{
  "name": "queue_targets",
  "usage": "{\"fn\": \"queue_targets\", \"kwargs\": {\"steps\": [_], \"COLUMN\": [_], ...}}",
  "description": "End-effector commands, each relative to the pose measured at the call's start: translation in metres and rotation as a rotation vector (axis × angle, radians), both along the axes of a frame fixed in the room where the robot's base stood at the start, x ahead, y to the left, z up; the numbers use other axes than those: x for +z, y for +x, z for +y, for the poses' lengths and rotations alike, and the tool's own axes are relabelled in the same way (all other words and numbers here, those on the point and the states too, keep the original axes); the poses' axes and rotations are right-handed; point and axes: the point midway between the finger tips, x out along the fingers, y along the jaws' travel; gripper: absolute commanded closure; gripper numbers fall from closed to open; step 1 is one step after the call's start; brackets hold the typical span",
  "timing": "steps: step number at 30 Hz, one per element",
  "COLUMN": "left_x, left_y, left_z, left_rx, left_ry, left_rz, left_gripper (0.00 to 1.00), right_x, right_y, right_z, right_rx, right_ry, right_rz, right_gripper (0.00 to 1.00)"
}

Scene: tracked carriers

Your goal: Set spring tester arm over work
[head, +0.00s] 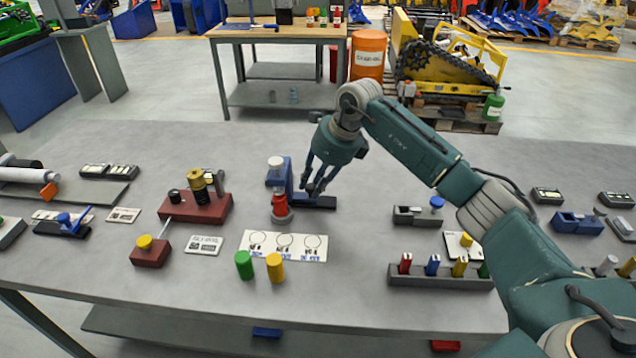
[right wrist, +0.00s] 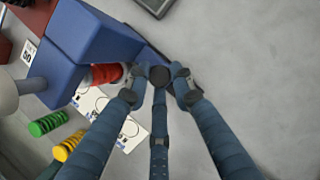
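The spring tester is a blue upright stand (head: 284,173) with a pale round cap and a dark blue base bar reaching right. A red cylinder, seemingly a spring (head: 280,203), stands upright at its front, below the cap. In the right wrist view the blue stand (right wrist: 95,38) is at upper left with the red spring (right wrist: 106,78) beside it. My right gripper (head: 314,187) points down just right of the stand, above its base bar. Its three fingers (right wrist: 160,76) converge with tips close together, and nothing shows between them. Contact with the tester cannot be told. My left gripper is out of view.
A white card with circles (head: 301,254) lies in front of the tester. A green spring (head: 244,265) and a yellow spring (head: 275,267) stand at its front edge. A dark red block fixture (head: 205,212) is left; a rack of coloured pieces (head: 440,281) is right. Behind the tester the table is clear.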

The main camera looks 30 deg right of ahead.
Motion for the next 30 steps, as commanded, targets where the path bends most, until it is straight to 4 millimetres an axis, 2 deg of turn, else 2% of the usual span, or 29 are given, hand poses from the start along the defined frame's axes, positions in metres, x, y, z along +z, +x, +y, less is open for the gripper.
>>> {"fn": "queue_targets", "kwargs": {"steps": [1,3,11,14,17,24,30], "left_x": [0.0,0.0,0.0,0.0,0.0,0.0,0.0], "left_y": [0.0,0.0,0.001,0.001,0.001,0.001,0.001], "left_z": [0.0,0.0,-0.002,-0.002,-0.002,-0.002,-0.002], "left_rx": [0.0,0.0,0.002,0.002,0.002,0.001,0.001], "left_ry": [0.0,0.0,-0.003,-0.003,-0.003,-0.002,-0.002], "left_rz": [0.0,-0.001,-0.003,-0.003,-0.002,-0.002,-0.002], "left_gripper": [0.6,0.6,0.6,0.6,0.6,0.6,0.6], "right_x": [0.004,0.004,0.003,0.008,0.021,0.069,0.1], "right_y": [0.003,0.003,0.001,0.0,-0.004,-0.019,-0.029], "right_z": [0.004,0.004,0.002,0.0,-0.003,-0.014,-0.02], "right_rx": [0.003,0.003,0.002,0.001,0.002,0.003,0.003], "right_ry": [0.008,0.007,0.004,0.004,0.003,0.003,0.004], "right_rz": [-0.013,-0.012,-0.007,-0.008,-0.01,-0.011,-0.011], "right_gripper": [0.67,0.59,0.59,0.59,0.59,0.59,0.59]}}
